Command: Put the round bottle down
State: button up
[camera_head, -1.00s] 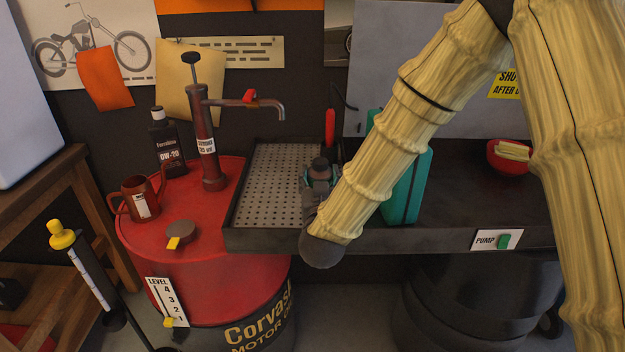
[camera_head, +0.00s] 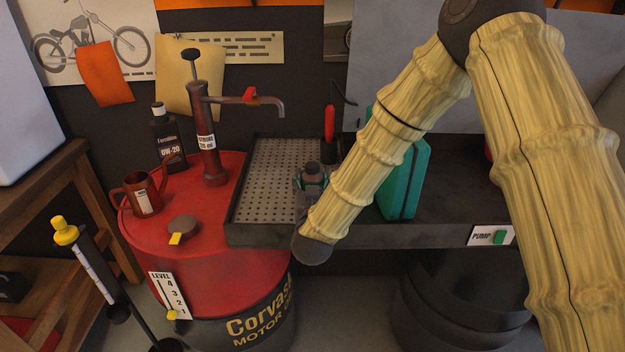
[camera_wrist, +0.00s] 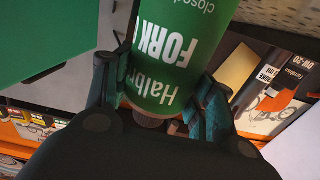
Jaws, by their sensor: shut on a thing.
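The round bottle is green with white lettering and fills the upper middle of the wrist view (camera_wrist: 170,65). My gripper (camera_wrist: 158,100) is shut on it, one finger on each side near its dark cap. In the head view my gripper (camera_head: 312,183) is at the right edge of the perforated grate (camera_head: 270,175). There the bottle is mostly hidden by my gripper and arm. I cannot tell whether its base touches the surface below.
A teal rectangular container (camera_head: 408,180) stands close to the right on the dark bench (camera_head: 455,205). A red hand pump (camera_head: 208,150), an oil bottle (camera_head: 167,140) and a red jug (camera_head: 142,195) stand on the red drum (camera_head: 160,238). The grate's left part is clear.

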jog(key=o, duration=0.9)
jog(key=shift+f, duration=0.15)
jog(key=shift+c, duration=0.2)
jog(key=o, duration=0.4)
jog(key=shift+o, duration=0.2)
jog(key=s+b, duration=0.3)
jog(key=s, duration=0.9)
jog(key=shift+r, duration=0.2)
